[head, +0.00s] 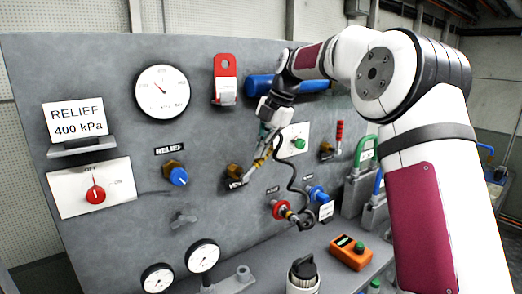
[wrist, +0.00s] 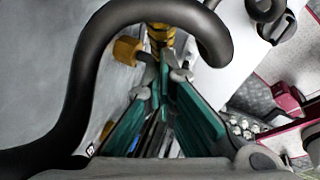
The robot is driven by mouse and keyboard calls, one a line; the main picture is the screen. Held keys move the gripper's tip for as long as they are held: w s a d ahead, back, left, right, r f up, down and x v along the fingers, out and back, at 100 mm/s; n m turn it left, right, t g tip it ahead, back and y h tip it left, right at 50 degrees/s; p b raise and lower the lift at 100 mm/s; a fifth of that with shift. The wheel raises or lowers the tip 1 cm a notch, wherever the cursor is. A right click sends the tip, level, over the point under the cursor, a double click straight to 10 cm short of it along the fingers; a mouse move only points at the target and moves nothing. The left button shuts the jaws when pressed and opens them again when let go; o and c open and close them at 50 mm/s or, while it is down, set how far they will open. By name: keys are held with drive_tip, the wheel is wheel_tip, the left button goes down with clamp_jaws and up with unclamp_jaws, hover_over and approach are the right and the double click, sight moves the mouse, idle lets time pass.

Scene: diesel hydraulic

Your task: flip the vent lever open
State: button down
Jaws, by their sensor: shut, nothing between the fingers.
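The vent valve's brass body (head: 236,172) is on the grey panel, above a partly covered label that seems to read VENT. A yellow lever-like part (head: 262,156) slants up and right beside it. My gripper (head: 263,140) is just above this part, pointing down at the panel. In the wrist view my teal fingers (wrist: 165,78) are shut with nothing between them. The yellow part (wrist: 161,33) lies just beyond the fingertips, and the brass body (wrist: 127,50) is to its left. Whether the fingertips touch the lever I cannot tell.
A black hose (wrist: 82,85) arches across the wrist view, hiding some of the panel. A blue cylinder (head: 305,86) is behind my wrist. A red-handled valve (head: 339,131), a red fitting (head: 281,210) and a blue relief knob (head: 179,177) are nearby.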

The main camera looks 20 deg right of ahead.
drive_tip(key=shift+w+d+f+m+g+y+b, duration=0.15)
drive_tip(key=shift+w+d+f+g+y+b, duration=0.1)
drive_tip(key=shift+d+f+y+b, duration=0.55)
drive_tip(key=shift+w+d+f+m+g+y+b, duration=0.1)
drive_tip(key=shift+w+d+f+g+y+b, duration=0.15)
drive_tip(key=shift+d+f+y, duration=0.55)
drive_tip(key=shift+w+d+f+m+g+y+b, duration=0.2)
drive_tip(key=shift+d+f+y+b, duration=0.3)
drive_tip(key=shift+y, duration=0.6)
drive_tip(key=shift+a+f, duration=0.1)
drive_tip(key=shift+a, duration=0.1)
